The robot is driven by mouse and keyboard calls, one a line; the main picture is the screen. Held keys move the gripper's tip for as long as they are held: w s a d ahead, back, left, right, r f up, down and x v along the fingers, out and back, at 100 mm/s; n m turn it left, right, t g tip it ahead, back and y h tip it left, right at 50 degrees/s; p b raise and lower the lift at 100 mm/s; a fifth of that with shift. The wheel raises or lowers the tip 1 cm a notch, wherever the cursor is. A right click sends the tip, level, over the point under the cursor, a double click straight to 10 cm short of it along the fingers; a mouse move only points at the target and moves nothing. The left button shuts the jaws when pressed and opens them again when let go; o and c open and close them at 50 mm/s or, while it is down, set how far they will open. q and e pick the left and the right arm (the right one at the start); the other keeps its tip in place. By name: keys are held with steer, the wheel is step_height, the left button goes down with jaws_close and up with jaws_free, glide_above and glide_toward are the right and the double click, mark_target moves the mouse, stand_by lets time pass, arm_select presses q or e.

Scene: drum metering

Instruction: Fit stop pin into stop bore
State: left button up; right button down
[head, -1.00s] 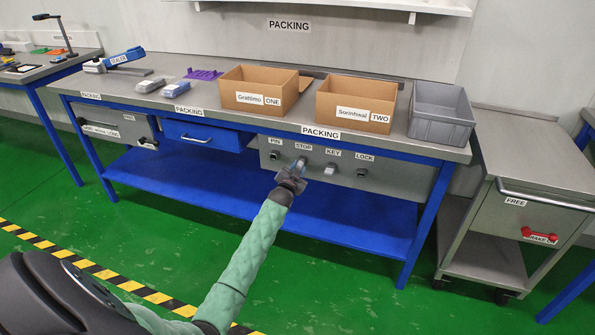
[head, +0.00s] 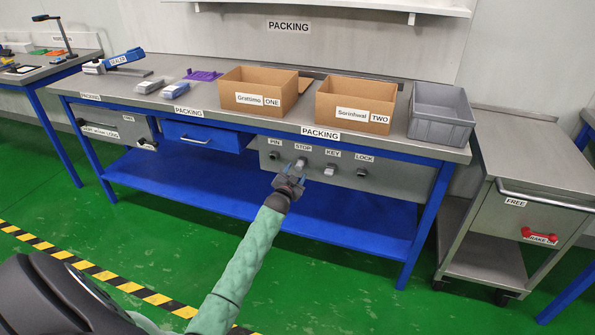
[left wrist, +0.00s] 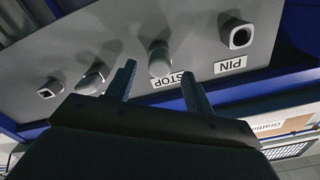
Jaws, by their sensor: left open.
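The grey panel (head: 345,172) under the bench front carries fittings labelled PIN, STOP, KEY and LOCK. At STOP a light grey cylindrical pin (head: 299,164) sticks out of the panel; it also shows in the left wrist view (left wrist: 159,60). The stop bore is hidden behind it, and its depth in the bore cannot be told. My left gripper (head: 291,180) is open just in front of the pin. In the left wrist view the pin appears between the two spread fingers, apart from both. The PIN socket (left wrist: 240,36) looks empty. My right gripper is not in view.
The KEY fitting (head: 330,169) and LOCK fitting (head: 361,172) stick out to the right of STOP. Cardboard boxes ONE (head: 259,104) and TWO (head: 353,117) and a grey crate (head: 441,130) stand on the bench above. A blue shelf (head: 350,222) lies below the panel.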

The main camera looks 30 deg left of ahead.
arm_select(q)
steer(key=shift+v, duration=2.35)
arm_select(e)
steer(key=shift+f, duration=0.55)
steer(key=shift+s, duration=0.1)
